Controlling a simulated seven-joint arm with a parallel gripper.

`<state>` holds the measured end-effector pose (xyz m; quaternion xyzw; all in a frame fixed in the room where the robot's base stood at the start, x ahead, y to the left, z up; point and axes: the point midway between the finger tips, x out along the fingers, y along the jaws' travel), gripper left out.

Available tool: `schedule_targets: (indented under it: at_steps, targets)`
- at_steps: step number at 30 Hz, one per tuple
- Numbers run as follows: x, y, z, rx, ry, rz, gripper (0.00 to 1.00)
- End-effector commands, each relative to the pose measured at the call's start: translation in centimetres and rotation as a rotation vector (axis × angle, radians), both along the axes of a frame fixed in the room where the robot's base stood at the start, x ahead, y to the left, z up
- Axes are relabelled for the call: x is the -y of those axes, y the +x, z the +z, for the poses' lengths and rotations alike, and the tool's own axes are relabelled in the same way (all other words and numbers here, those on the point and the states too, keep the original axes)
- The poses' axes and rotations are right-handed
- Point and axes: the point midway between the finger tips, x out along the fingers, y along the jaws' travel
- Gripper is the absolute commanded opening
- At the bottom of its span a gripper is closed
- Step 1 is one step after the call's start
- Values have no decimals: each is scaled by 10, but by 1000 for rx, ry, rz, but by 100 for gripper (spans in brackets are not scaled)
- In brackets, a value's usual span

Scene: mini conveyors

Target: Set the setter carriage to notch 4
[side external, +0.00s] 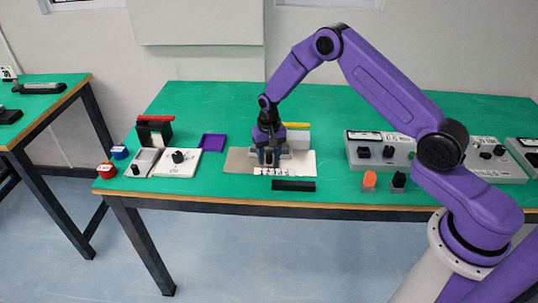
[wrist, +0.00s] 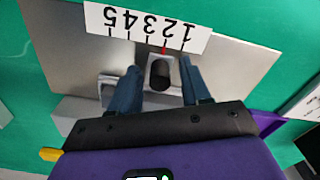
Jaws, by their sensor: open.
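In the side external view my gripper (side external: 268,160) is low over the setter's plate (side external: 238,163) and hides the carriage. The scale (side external: 273,171) shows at the plate's front.
A black bar (side external: 293,185) lies in front of the setter. A white box with a knob (side external: 178,163) and a purple tray (side external: 213,142) are to the left. Grey control boxes (side external: 380,150) and an orange knob (side external: 369,180) are to the right.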

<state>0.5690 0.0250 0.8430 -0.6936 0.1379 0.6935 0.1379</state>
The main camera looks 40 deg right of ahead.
Motion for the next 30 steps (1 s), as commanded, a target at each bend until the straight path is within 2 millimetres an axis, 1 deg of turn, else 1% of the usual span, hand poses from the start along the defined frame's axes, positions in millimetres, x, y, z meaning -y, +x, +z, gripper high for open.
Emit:
schedule_targets:
  at_steps: [6, 7, 8, 9, 11, 17, 24, 30]
  targets:
    - [0, 0, 0, 0, 0, 0, 47]
    - [0, 0, 0, 0, 0, 0, 41]
    - [0, 0, 0, 0, 0, 0, 31]
    - [0, 0, 0, 0, 0, 0, 18]
    - [0, 0, 0, 0, 0, 0, 0]
    - [2, -2, 0, -1, 0, -1, 0]
    - [21, -20, 0, -3, 0, -3, 0]
    - [29, -29, 0, -2, 0, -1, 0]
